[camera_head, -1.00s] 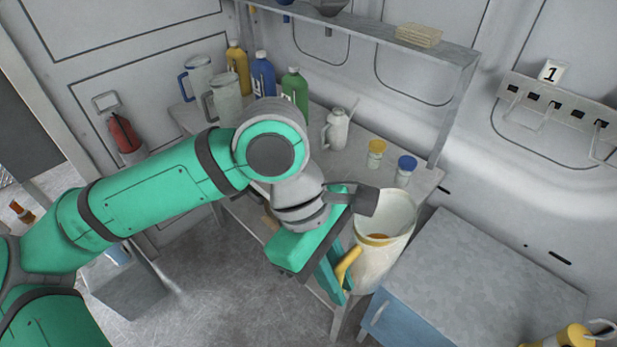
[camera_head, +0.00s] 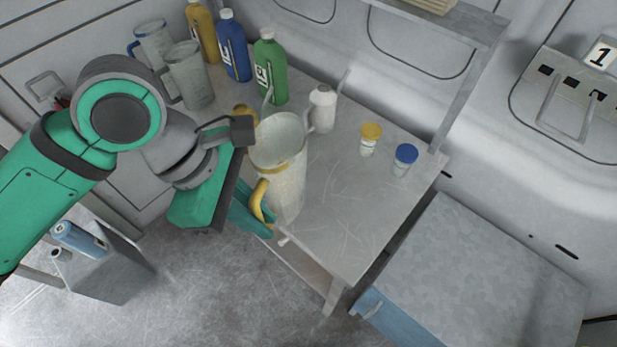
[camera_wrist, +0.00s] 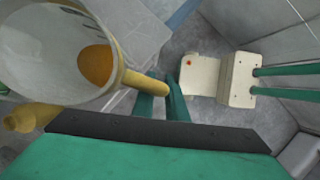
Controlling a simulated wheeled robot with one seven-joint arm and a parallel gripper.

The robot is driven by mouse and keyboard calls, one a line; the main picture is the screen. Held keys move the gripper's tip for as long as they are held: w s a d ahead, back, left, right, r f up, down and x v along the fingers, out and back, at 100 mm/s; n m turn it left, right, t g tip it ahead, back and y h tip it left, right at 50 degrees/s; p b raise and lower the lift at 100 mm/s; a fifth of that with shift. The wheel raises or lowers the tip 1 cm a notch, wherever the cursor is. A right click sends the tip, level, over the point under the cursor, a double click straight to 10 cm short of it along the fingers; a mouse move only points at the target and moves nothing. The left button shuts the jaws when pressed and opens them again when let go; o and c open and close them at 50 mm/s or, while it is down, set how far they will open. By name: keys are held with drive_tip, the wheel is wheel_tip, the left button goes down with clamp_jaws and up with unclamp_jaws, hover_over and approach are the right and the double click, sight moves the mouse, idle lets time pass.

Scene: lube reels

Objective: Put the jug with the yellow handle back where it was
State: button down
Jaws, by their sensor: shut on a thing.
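The jug with the yellow handle (camera_head: 288,178) is a tall whitish jug, upright, in the middle of the head view. Its yellow handle faces my gripper (camera_head: 256,222), whose green fingers are shut on that handle. In the head view the jug overlaps the front edge of the grey workbench (camera_head: 350,215); I cannot tell whether its base touches the top. In the wrist view the jug (camera_wrist: 50,55) is at the upper left, with some orange-yellow content inside, and the fingers (camera_wrist: 162,105) close around the handle.
Two clear jugs (camera_head: 190,78) and yellow, blue and green bottles (camera_head: 270,70) stand at the back left. A small whitish can (camera_head: 322,108) stands behind the jug. Two small jars, yellow-lidded (camera_head: 369,140) and blue-lidded (camera_head: 404,160), stand right. The bench's front right is clear.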

sight(299, 196)
drive_tip(key=w+d+f, duration=0.1)
drive_tip(key=w, duration=0.1)
drive_tip(key=w+d+f, duration=0.1)
drive_tip(key=w+d, duration=0.1)
drive_tip(key=w, duration=0.1)
drive_tip(key=w+d+f, duration=0.1)
drive_tip(key=w+f, duration=0.1)
drive_tip(key=shift+w+d, duration=0.2)
drive_tip(key=shift+d, duration=0.15)
drive_tip(key=w+d+f, duration=0.2)
drive_tip(key=w+f, duration=0.2)
drive_tip(key=f, duration=0.5)
drive_tip(key=shift+d, duration=0.4)
drive_tip(key=shift+w+f, duration=0.1)
drive_tip(key=c, duration=1.8)
unclamp_jaws()
drive_tip(key=shift+o, duration=0.2)
drive_tip(key=v, duration=1.2)
drive_tip(key=shift+d, duration=0.1)
